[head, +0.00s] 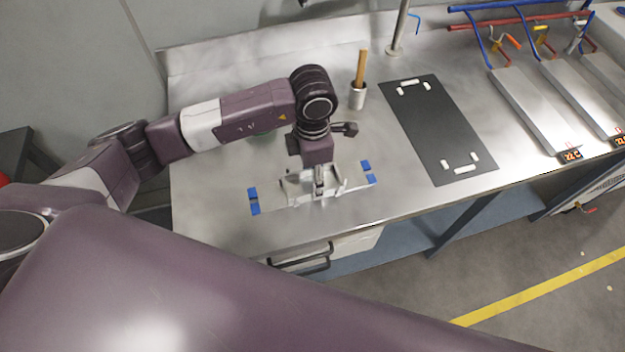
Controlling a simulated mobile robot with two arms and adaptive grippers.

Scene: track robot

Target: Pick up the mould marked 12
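A pale metal piece (298,189), which may be the mould, lies on the steel bench between two pairs of blue tape marks. No number 12 is readable on it. My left gripper (319,190) points down over its middle and covers part of it. Whether its fingers are closed on the piece or only around it is too small to tell. My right gripper is not in view.
A black mat (437,128) with white corner blocks lies to the right on the steel bench (215,215). A cup (357,97) with a wooden handle stands behind the gripper. Long metal plates (535,110) with small displays sit at far right, beneath coloured pipes (515,22).

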